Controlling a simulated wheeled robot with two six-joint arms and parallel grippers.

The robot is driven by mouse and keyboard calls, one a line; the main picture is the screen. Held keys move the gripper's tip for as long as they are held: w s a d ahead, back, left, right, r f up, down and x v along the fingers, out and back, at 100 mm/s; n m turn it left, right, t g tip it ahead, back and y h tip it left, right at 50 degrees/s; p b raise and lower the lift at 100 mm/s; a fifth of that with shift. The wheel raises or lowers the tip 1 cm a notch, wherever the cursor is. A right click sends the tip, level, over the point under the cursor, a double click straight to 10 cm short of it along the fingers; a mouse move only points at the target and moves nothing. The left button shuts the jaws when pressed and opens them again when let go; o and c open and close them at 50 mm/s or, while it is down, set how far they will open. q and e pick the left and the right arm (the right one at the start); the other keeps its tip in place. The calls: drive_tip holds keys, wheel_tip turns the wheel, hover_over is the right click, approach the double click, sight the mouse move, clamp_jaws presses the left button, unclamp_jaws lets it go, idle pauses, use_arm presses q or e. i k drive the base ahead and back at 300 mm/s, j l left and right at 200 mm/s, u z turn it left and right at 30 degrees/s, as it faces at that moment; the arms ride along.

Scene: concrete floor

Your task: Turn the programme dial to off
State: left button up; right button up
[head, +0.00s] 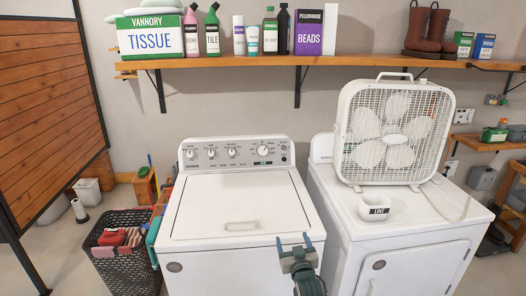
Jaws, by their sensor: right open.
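A white top-loading washer (240,208) stands in the middle of the head view with its lid shut. Its grey control panel (215,155) runs along the back. The largest knob, seemingly the programme dial (264,150), is on the right part of this panel. Its pointer setting is too small to read. Several smaller knobs sit in a row to its left. My right gripper (294,242) is in front of the washer's front right corner, its two fingers apart with nothing between them. It is well short of the dial. My left gripper is not in view.
A dryer (415,222) stands close on the right, bearing a box fan (396,135) and a small white bowl (374,208). A wooden shelf (230,62) with bottles and boxes hangs above the panel. A dark laundry basket (125,262) stands left of the washer. The washer lid is clear.

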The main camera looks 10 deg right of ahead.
sight(262, 150)
drive_tip(key=i, duration=1.9)
